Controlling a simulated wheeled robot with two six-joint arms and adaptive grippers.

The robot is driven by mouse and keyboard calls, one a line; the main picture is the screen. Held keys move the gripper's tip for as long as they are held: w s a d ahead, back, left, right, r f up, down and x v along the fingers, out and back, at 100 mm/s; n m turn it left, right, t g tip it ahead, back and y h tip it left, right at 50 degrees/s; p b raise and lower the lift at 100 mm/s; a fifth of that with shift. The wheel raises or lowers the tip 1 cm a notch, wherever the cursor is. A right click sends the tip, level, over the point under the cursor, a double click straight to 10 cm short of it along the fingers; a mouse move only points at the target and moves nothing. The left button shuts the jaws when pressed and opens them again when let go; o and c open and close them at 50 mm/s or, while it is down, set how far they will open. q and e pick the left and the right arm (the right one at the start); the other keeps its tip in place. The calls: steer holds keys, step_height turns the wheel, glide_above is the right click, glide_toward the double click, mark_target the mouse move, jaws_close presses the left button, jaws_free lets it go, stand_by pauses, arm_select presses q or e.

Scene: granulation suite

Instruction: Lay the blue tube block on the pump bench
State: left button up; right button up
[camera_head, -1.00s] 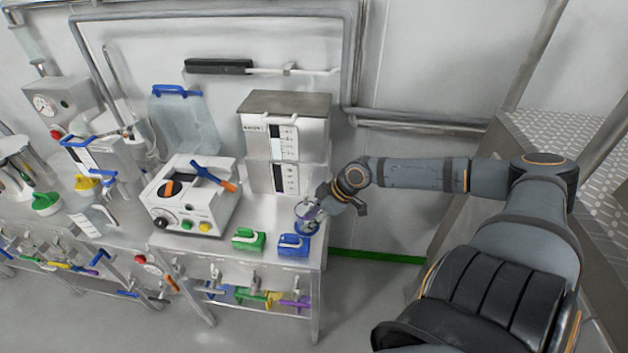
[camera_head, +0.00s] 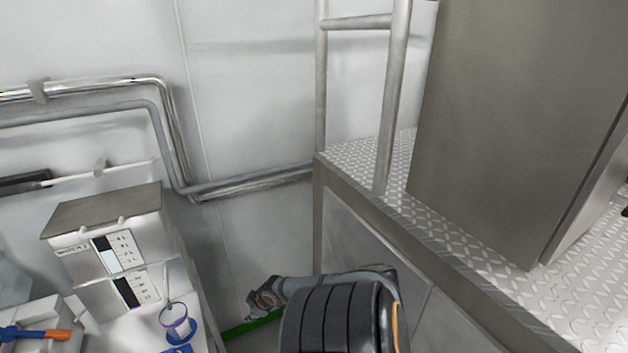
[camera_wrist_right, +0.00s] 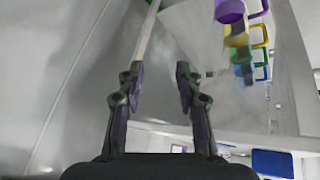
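The pump bench (camera_head: 128,335) shows only its right end at the lower left of the head view. A blue block (camera_head: 178,350) is cut by the bottom edge on that bench; I cannot see its whole shape. My right gripper (camera_head: 262,301) is to the right of the bench, apart from it. In the right wrist view my right gripper (camera_wrist_right: 160,85) has its two fingers spread with nothing between them. My left gripper is out of view.
A tread-plate platform (camera_head: 450,245) with a rail (camera_head: 391,90) and steel cabinet (camera_head: 510,120) fills the right.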

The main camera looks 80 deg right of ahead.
steer(key=s+a+f+m+g, duration=0.1)
steer(key=s+a+f+g, duration=0.1)
steer(key=s+a+f, duration=0.6)
steer(key=s+a+f+m+g, duration=0.15)
steer(key=s+a+f, duration=0.35)
steer(key=s+f, duration=0.65)
steer(key=s+a+f+n, duration=0.1)
steer(key=s+a+f, duration=0.2)
steer(key=a, duration=0.4)
steer(key=s+a+f+g, duration=0.1)
steer(key=s+a+f, duration=0.2)
steer(key=s+a, duration=0.2)
steer(key=shift+s+a+n+y, duration=0.35)
steer(key=shift+a+y, duration=0.05)
steer(key=shift+a, duration=0.7)
